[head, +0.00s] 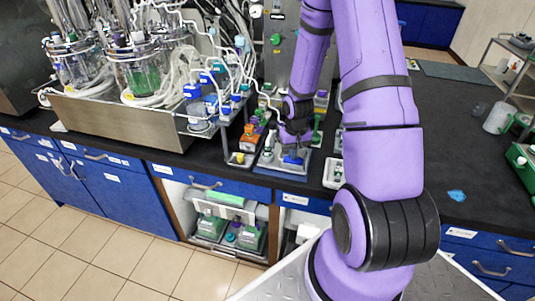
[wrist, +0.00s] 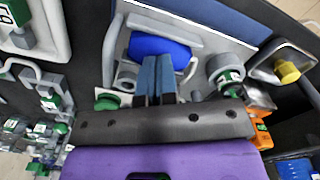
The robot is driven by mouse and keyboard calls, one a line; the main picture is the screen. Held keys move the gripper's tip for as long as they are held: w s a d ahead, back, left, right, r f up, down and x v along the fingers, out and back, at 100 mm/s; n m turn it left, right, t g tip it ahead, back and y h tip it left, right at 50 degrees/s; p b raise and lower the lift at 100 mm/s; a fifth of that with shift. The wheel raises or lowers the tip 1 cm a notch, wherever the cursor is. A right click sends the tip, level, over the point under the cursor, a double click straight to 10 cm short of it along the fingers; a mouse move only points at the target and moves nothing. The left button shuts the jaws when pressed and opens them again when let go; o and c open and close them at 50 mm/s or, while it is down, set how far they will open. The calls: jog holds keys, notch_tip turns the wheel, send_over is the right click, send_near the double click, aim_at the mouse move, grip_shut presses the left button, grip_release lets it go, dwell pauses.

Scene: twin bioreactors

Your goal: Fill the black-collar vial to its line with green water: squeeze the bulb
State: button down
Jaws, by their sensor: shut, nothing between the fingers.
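My gripper (head: 293,145) is low over a grey tray on the bench in the head view. In the wrist view its two blue-grey fingers (wrist: 157,78) are together with nothing between them. A rounded blue piece (wrist: 158,46), possibly the bulb, lies just beyond the fingertips; I cannot tell whether they touch it. It also shows as a blue patch below the gripper in the head view (head: 292,161). A grey cylinder with a green-and-white label (wrist: 226,70) stands to its right in the wrist view. I cannot make out a black collar, a fill line or any water level.
A small tray with a yellow knob (wrist: 286,71) and an orange-topped item (wrist: 261,132) lie right of the fingers in the wrist view. The bioreactor vessels (head: 140,70) stand on a steel base at left. The black bench (head: 450,130) is mostly clear at right.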

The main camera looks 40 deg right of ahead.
jog(key=shift+f, duration=0.2)
dwell(0.5)
jog(key=shift+r, duration=1.85)
jog(key=shift+r, duration=0.1)
jog(key=shift+r, duration=2.4)
